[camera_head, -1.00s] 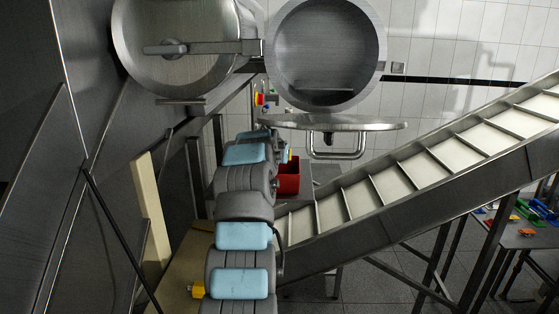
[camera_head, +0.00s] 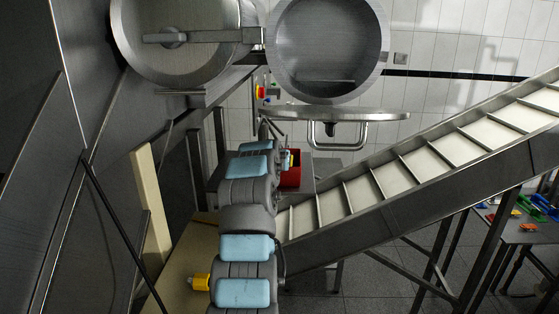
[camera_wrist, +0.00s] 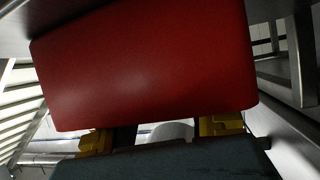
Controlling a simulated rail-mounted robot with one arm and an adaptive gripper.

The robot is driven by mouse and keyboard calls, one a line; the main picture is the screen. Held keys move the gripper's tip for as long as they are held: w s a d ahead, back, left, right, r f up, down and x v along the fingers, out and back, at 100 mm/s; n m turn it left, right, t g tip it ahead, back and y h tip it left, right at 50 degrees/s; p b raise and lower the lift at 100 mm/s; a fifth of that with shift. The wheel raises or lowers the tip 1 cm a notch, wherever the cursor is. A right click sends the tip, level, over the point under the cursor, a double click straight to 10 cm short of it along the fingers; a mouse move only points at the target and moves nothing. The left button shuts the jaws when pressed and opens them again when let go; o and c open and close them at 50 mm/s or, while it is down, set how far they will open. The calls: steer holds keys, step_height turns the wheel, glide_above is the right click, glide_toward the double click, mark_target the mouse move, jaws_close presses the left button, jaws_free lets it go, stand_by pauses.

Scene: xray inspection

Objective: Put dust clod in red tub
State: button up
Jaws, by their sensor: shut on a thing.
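The red tub (camera_head: 292,178) stands on a metal table beyond my arm in the head view, partly hidden by the arm. In the wrist view the red tub (camera_wrist: 145,65) fills the upper middle, its smooth wall close to the camera. My gripper (camera_wrist: 165,133) shows its two yellow finger parts at the lower edge of the tub, with the tips hidden. A pale grey rounded piece, seemingly the dust clod (camera_wrist: 171,131), shows between them, mostly hidden. My gripper is shut on it. In the head view my gripper (camera_head: 286,159) is small, beside the tub; its contents cannot be made out.
A sloping slatted conveyor (camera_head: 400,178) runs up to the right of the tub. Round steel vessels (camera_head: 327,50) and an open lid (camera_head: 340,114) hang above the table. A table with coloured tools (camera_head: 520,225) stands at far right. A pale board (camera_head: 150,210) stands left of my arm.

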steer(key=shift+f, duration=0.3)
steer(key=o, duration=0.9)
steer(key=shift+r+p, duration=0.35)
steer(key=shift+r, duration=0.25)
steer(key=shift+b+v, duration=0.45)
steer(key=shift+v, duration=0.5)
steer(key=shift+b+v, duration=0.4)
steer(key=shift+v, duration=1.1)
steer(key=shift+b+v, duration=0.8)
steer(key=shift+v, duration=2.8)
steer(key=shift+r, duration=0.1)
